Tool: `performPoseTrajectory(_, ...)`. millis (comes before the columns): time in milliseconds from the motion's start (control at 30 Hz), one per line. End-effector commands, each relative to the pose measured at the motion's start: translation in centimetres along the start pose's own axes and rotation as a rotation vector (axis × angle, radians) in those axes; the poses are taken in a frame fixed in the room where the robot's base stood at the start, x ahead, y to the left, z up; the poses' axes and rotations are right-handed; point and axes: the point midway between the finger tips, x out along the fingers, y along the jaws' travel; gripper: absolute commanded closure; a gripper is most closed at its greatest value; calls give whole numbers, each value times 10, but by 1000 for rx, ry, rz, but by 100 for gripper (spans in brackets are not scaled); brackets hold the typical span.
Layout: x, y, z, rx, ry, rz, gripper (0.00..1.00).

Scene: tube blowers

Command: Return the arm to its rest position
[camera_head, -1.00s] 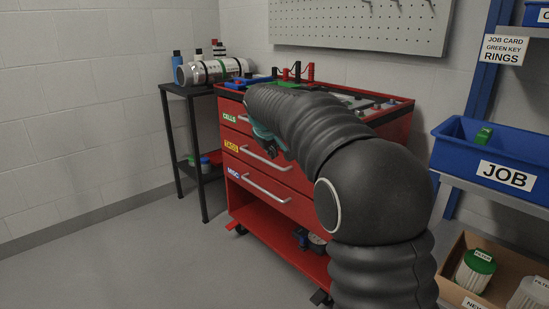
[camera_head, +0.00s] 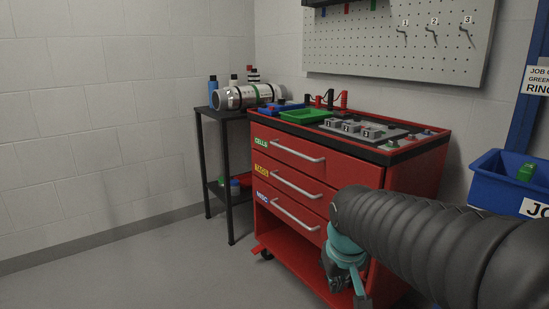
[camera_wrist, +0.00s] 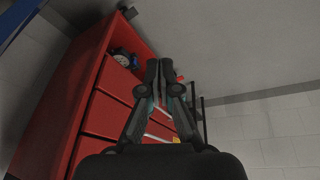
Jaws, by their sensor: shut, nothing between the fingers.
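My gripper (camera_wrist: 159,72) is shut with nothing between its fingers. In the wrist view its fingers meet in the upper middle, with the red tool cabinet (camera_wrist: 62,108) behind and to the left. In the head view my gripper (camera_head: 358,294) hangs low at the end of my black ribbed arm, in front of the right part of the red tool cabinet (camera_head: 418,185). I cannot tell how far it is from the cabinet front.
A black side table (camera_head: 228,180) holds a silver cylinder (camera_head: 243,97) and bottles. A green tray (camera_head: 303,117) lies on the cabinet top. A blue bin (camera_head: 485,183) is at the right. The floor (camera_head: 150,265) at the left is clear.

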Motion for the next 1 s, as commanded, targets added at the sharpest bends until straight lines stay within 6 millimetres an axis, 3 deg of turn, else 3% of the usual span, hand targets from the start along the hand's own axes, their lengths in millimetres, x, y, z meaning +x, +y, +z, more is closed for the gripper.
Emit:
performPoseTrajectory(33, -5, 1, 20, 19, 4, -5, 100)
performPoseTrajectory(200, -15, 1, 78, 79, 22, -23, 100)
performPoseTrajectory(400, -25, 2, 128, 130, 74, -27, 100)
performPoseTrajectory(500, -34, 4, 139, 145, 114, -20, 100)
performPoseTrajectory(700, -51, 8, 141, 164, 180, -8, 100)
performPoseTrajectory(1000, -52, 8, 141, 167, 184, -6, 100)
